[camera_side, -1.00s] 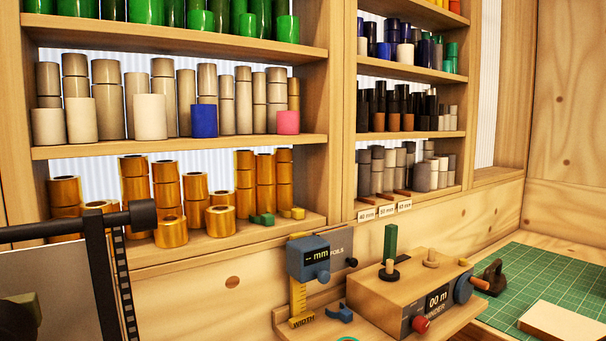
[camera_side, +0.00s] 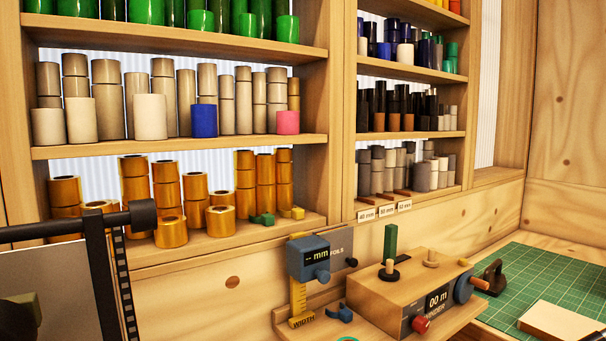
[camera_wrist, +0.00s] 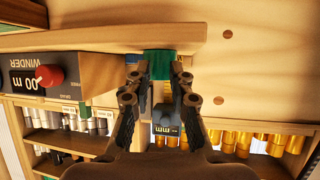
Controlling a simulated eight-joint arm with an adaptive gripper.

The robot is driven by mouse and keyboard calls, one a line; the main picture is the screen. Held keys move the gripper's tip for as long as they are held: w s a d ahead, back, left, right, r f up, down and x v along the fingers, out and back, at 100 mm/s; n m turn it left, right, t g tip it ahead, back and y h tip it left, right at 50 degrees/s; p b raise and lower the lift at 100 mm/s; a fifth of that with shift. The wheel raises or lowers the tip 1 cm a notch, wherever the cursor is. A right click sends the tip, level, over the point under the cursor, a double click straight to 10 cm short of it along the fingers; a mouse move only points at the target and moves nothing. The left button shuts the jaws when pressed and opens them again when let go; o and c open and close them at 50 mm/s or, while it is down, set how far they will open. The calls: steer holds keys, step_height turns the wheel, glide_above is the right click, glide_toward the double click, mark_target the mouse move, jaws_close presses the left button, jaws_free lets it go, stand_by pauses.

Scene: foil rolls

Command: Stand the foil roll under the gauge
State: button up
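The green foil roll (camera_wrist: 158,63) shows between my fingertips in the wrist view, which is upside down. A green rim (camera_side: 348,339) just enters the bottom edge of the side view. My gripper (camera_wrist: 160,70) has its two dark fingers drawn in against the roll's sides and looks shut on it. The blue gauge (camera_side: 309,258), on a yellow scale marked WIDTH, reads "-- mm". In the wrist view the gauge (camera_wrist: 166,118) is beyond the roll, between the fingers. The space under its head looks empty in the side view. My gripper is outside the side view.
The wooden winder (camera_side: 415,292), with a red knob and a green upright piece, stands right of the gauge. A small blue piece (camera_side: 340,312) lies on the gauge's base. Shelves of gold rolls (camera_side: 170,232) stand behind. A green cutting mat (camera_side: 560,275) is at right.

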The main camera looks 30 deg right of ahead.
steer(key=shift+w, duration=5.7)
steer(key=shift+s+a, duration=0.2)
steer(key=shift+s, duration=0.85)
steer(key=shift+s+a, duration=0.25)
steer(key=shift+s, duration=0.8)
steer(key=shift+s+a, duration=0.2)
steer(key=shift+s, duration=0.85)
